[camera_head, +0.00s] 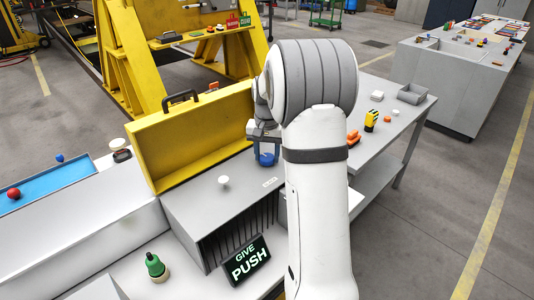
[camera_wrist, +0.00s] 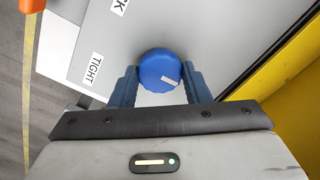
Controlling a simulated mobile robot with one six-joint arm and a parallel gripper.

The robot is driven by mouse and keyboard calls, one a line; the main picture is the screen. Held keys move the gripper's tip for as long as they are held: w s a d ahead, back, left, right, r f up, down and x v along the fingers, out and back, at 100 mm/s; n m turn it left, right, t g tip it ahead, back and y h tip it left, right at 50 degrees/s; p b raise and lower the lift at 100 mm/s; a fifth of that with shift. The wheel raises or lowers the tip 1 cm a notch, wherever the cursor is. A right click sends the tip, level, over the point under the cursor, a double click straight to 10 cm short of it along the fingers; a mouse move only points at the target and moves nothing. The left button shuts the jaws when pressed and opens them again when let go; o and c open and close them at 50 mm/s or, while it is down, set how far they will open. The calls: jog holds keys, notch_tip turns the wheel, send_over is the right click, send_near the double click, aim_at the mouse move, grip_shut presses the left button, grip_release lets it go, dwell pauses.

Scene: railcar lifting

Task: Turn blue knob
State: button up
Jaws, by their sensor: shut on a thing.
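In the head view my gripper (camera_head: 265,140) reaches down to the blue knob (camera_head: 266,158) near the back right of the grey box (camera_head: 215,205). My arm hides part of the box and its right side.
A yellow open case lid (camera_head: 195,135) stands right behind the grey box. A white knob (camera_head: 224,182) rises from the box top. A "GIVE PUSH" sign (camera_head: 245,261) and a green knob-like object (camera_head: 156,267) are in front. Orange and yellow items lie on the table at right.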

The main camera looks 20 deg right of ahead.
jog(key=m, duration=0.4)
jog(key=shift+m, duration=0.4)
jog(key=m, duration=0.3)
jog(key=shift+m, duration=0.3)
jog(key=m, duration=1)
jog(key=shift+m, duration=0.4)
jog(key=m, duration=0.3)
jog(key=shift+m, duration=0.3)
jog(key=m, duration=0.3)
jog(key=shift+m, duration=0.3)
jog(key=shift+r+m, duration=0.1)
jog(key=shift+m, duration=1.8)
